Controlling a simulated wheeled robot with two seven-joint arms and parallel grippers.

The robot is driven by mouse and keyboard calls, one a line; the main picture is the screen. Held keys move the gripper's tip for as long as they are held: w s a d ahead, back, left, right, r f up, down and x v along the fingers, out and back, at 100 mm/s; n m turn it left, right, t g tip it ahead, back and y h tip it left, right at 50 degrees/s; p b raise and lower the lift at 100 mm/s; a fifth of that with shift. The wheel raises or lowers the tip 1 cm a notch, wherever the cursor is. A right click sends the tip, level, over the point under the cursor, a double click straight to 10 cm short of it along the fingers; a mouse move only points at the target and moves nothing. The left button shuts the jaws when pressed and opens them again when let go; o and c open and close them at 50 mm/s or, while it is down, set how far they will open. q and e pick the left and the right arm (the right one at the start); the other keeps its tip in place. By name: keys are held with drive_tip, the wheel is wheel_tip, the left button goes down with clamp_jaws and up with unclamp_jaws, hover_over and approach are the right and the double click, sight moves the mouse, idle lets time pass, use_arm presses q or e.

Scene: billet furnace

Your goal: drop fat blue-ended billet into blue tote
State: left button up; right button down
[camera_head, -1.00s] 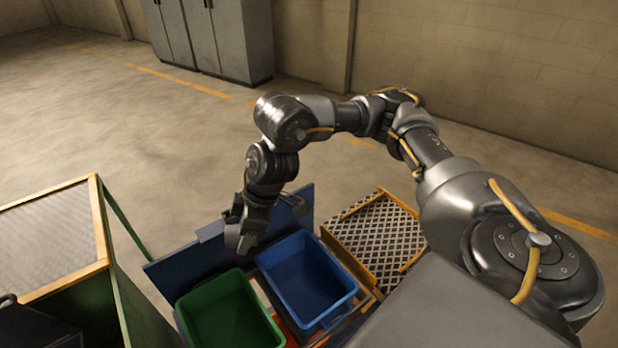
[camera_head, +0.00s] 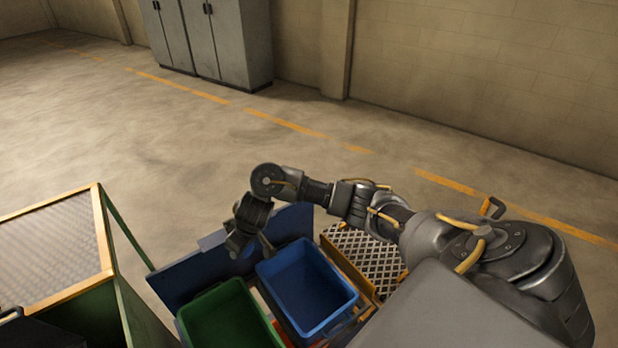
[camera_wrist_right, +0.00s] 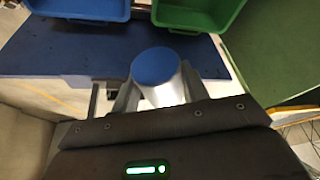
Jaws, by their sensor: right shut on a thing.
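The fat billet (camera_wrist_right: 157,72) shows its round blue end and pale metal side in the right wrist view. My right gripper (camera_wrist_right: 158,92) is shut on it, one finger on each side. In the head view my right gripper (camera_head: 250,243) is low over the blue panel, left of the blue tote and behind the green one; I cannot make out the billet there. The blue tote (camera_head: 308,288) is open-topped; its edge also shows at top left in the wrist view (camera_wrist_right: 80,12). My left gripper is not in view.
A green tote (camera_head: 226,318) stands left of the blue one. A blue panel (camera_head: 185,272) rises behind both totes. A yellow-edged grating (camera_head: 365,258) lies to the right.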

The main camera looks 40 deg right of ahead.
drive_tip(key=s+d+f+m+b, duration=0.1)
drive_tip(key=s+d+f+b, duration=0.1)
drive_tip(key=s+d+f, duration=0.2)
drive_tip(key=s+d+f+m+h+b, duration=0.1)
drive_tip(key=s+d+f+m+b, duration=0.1)
drive_tip(key=d+f, duration=0.4)
drive_tip(key=s+d+f+m+h+b, duration=0.1)
drive_tip(key=s+d+f, duration=0.4)
drive_tip(key=f, duration=0.7)
drive_tip(key=shift+s+d+m+b, duration=0.2)
drive_tip(key=shift+s+m+b, duration=0.2)
drive_tip(key=shift+m, duration=0.3)
drive_tip(key=c, duration=0.7)
unclamp_jaws()
drive_tip(key=shift+c, duration=0.2)
drive_tip(key=shift+o, duration=0.4)
drive_tip(key=shift+s+f, duration=0.15)
drive_tip(key=shift+f, duration=0.05)
drive_tip(key=p+v, duration=0.5)
drive_tip(key=v, duration=0.6)
drive_tip(key=shift+p, duration=0.3)
